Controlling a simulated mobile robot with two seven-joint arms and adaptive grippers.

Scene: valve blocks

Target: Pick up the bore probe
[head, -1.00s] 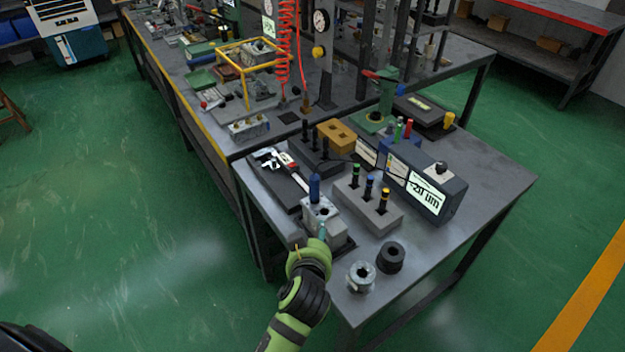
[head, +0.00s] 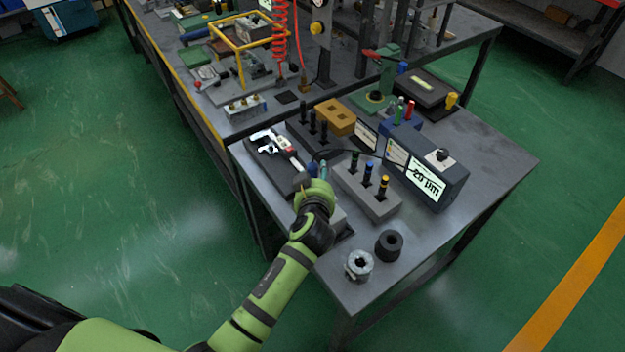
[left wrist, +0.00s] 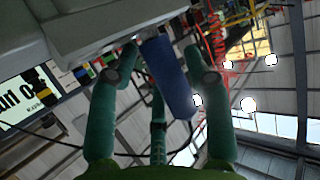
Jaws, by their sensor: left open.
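The bore probe appears to be the blue cylinder (left wrist: 170,80) in the left wrist view, between my left gripper's fingers. In the head view only a bit of its blue top (head: 312,169) shows beside the fingers. My left gripper (head: 318,177) is open over the grey valve block, which it mostly hides. In the left wrist view the green fingers of the left gripper (left wrist: 160,58) stand apart on both sides of the blue cylinder, with a gap at the right. The probe's lower end is hidden. My right gripper is not in view.
A grey holder (head: 367,197) with several banded plugs stands close right of the gripper. A display box (head: 440,180) is behind it. A metal ring (head: 359,265) and black ring (head: 389,245) sit near the front edge.

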